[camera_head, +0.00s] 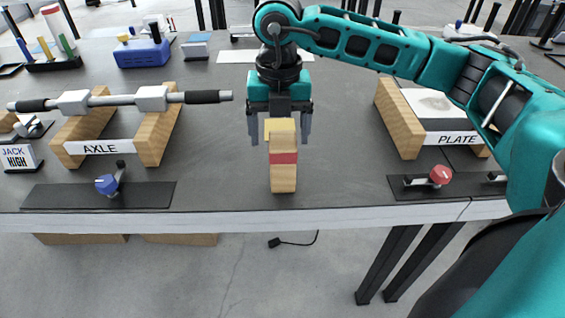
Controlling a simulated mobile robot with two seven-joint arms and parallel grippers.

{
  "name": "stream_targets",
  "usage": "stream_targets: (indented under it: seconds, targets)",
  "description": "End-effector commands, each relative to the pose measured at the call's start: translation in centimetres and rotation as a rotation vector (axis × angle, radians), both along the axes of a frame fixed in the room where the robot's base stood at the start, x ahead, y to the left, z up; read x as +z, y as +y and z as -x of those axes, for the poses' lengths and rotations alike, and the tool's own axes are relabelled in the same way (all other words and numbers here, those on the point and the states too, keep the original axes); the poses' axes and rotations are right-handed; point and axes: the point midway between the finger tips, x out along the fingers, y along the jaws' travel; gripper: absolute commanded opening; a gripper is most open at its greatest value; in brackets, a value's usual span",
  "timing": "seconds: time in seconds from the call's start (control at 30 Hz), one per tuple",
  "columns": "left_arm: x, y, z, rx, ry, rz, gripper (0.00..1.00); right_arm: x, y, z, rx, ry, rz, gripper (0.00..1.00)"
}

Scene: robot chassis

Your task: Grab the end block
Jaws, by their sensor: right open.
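The end block (284,176) is a wooden block with a yellow top and a red band. It stands upright near the front edge of the table, in the middle of the view. My right gripper (280,130) points down from above, just behind or over the block's top. Its two dark fingers are apart, one to each side of the yellow top. I cannot tell whether they touch the block. My left gripper is not in view.
An axle (125,99) rests on wooden supports at left, behind a blue-knobbed clamp (107,184). A plate (432,103) lies on supports at right, with a red-knobbed clamp (439,175) in front. The dark table (230,180) is clear beside the block.

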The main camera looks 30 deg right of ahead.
Motion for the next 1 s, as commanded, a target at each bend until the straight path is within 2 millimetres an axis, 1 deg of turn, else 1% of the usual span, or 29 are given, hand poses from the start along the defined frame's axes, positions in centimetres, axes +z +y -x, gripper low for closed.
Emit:
stream_targets:
  seconds: [0.13,0.3,0.4,0.5,0.7,0.77,1.0]
  targets:
    - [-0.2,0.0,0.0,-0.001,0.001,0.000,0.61,-1.2,-0.1,0.1,0.000,0.001,-0.001,0.83]
    - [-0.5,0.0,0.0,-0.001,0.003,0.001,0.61,-3.8,-0.6,0.4,0.000,0.003,0.001,0.83]
    - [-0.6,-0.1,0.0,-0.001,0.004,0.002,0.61,-5.0,-0.5,0.3,0.001,0.002,-0.001,0.83]
    - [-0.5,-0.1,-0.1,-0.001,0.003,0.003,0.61,-5.5,-0.5,0.3,0.001,0.000,-0.001,0.83]
    - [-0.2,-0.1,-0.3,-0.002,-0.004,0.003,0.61,-5.5,-0.5,0.3,0.002,-0.001,-0.002,0.83]
    - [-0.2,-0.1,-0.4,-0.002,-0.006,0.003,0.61,-5.5,-0.5,0.3,0.002,0.000,-0.002,0.79]
    - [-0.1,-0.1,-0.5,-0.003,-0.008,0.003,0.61,-5.5,-0.5,0.3,0.002,0.000,-0.002,0.56]
